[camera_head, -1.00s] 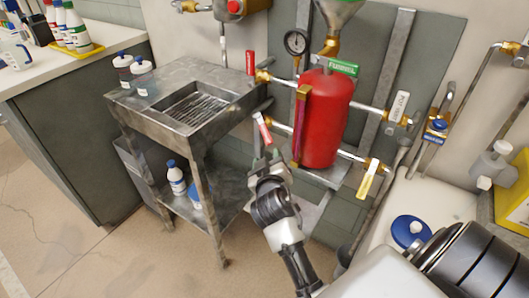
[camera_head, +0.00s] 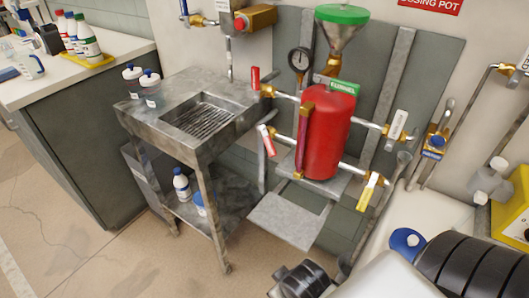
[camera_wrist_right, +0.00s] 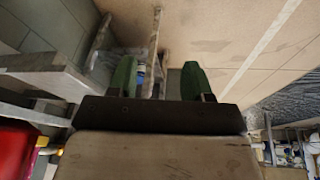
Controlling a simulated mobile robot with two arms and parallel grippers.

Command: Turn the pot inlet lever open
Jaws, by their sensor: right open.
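The red dosing pot (camera_head: 322,135) hangs on the wall panel under a funnel with a green lid (camera_head: 341,14). A white lever tag (camera_head: 397,124), its lettering too small to read surely, sits on the upper right pipe and slants upward. A yellow lever (camera_head: 367,191) hangs at the lower right valve. A red lever (camera_head: 267,140) tilts at the lower left valve, and another red lever (camera_head: 256,78) stands upright above it. My right gripper (camera_wrist_right: 158,82) is open and empty in the wrist view, apart from any lever. In the head view its fingers are hidden. My left gripper is not in view.
A steel sink stand (camera_head: 178,100) with bottles is left of the pot. A grey step plate (camera_head: 285,220) juts out below the pot. A counter (camera_head: 75,150) is at far left. A yellow box (camera_head: 514,205) is at the right edge. Floor in front of the stand is free.

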